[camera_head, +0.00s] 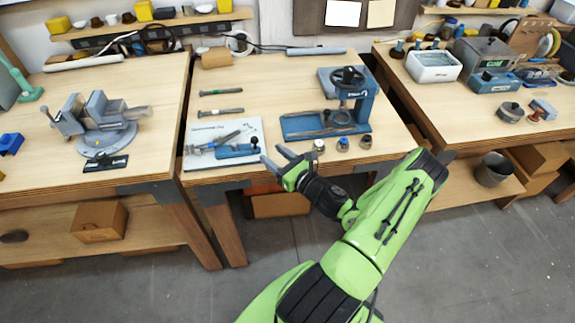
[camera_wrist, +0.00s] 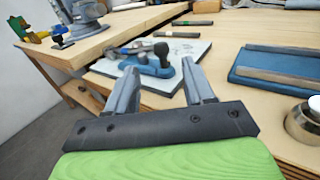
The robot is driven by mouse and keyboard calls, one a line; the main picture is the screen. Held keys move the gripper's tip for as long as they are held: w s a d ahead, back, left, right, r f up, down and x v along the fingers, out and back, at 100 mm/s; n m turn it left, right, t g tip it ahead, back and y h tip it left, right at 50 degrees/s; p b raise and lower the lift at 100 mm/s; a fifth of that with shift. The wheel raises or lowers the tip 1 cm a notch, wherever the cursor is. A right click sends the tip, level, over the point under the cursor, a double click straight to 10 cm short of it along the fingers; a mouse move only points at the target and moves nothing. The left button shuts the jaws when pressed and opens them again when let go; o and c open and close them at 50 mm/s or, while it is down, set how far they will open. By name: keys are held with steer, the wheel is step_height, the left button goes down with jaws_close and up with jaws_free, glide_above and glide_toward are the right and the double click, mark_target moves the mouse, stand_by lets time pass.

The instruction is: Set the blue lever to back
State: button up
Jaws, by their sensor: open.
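A small blue lever device (camera_head: 238,151) lies on a white board (camera_head: 196,161) at the front left of the middle workbench. It also shows in the wrist view (camera_wrist: 150,70), with a dark round knob (camera_wrist: 161,50) standing up from it. Grey rod-like parts lie beside it on the board. I cannot tell which way the lever is set. My gripper (camera_head: 274,155) is open and empty, just right of the blue device near the bench's front edge. In the wrist view its two fingers (camera_wrist: 159,72) point toward the device, with the device beyond and between the fingertips.
A blue press (camera_head: 350,105) with a black handwheel stands right of the board. Several small knobbed pieces (camera_head: 342,144) stand at the front edge beside my arm. Two dark-handled tools (camera_head: 220,112) lie behind the board. A vise (camera_head: 98,120) is on the left bench.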

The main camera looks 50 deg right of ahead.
steer(key=s, duration=0.6)
steer(key=shift+s+a, duration=0.15)
steer(key=a+r+n+g+y, duration=0.2)
steer(key=a+n+g+y, duration=0.3)
steer(key=a+n, duration=0.6)
steer(key=a+r+n+g+y, duration=0.25)
steer(key=a+n+g, duration=0.55)
steer(key=n, duration=0.4)
steer(key=s+a+r+n+h, duration=0.2)
steer(key=s+r+n+h, duration=0.1)
steer(key=s+r+n, duration=0.3)
steer(key=s+a+r+n+h, duration=0.3)
steer(key=s+r+n, duration=0.3)
steer(key=r, duration=0.3)
steer(key=shift+r+n+t+h, duration=0.15)
steer(key=shift+n+t+h, duration=0.25)
steer(key=shift+n, duration=0.3)
